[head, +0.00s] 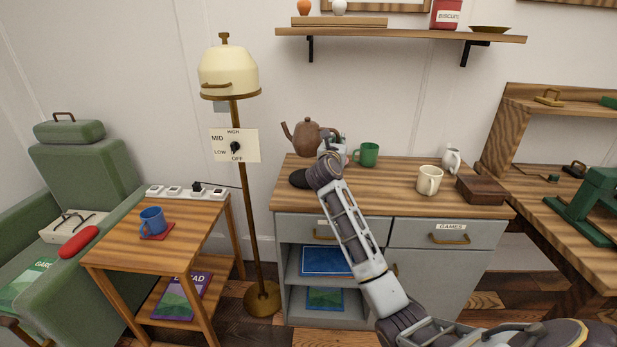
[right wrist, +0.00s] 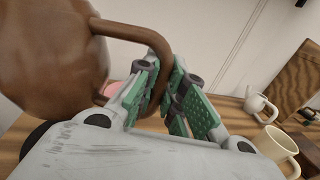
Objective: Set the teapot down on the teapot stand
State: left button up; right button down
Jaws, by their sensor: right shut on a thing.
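The brown teapot (head: 308,136) is over the back left of the wooden cabinet top, its spout to the left. In the right wrist view the teapot (right wrist: 50,55) fills the upper left. My right gripper (head: 334,150) is shut on its handle; in the right wrist view the green-padded fingers (right wrist: 170,98) close around the handle. A dark round pad, apparently the teapot stand (head: 298,179), lies at the cabinet's left, in front of and below the teapot, partly behind my arm. A dark edge of it (right wrist: 36,138) shows in the right wrist view. My left gripper is not in view.
A green mug (head: 368,155) stands just right of the teapot. A cream mug (head: 429,181), a white jug (head: 451,160) and a wooden box (head: 482,190) are farther right. A lamp (head: 230,75) stands left of the cabinet. A shelf (head: 400,35) hangs above.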

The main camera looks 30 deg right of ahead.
jog(key=shift+r, duration=0.15)
jog(key=shift+f+b, duration=0.8)
jog(key=shift+f, duration=1.65)
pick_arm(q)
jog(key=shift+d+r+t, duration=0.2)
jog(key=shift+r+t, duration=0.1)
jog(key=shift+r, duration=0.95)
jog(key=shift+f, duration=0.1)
pick_arm(e)
jog(key=shift+f, duration=0.1)
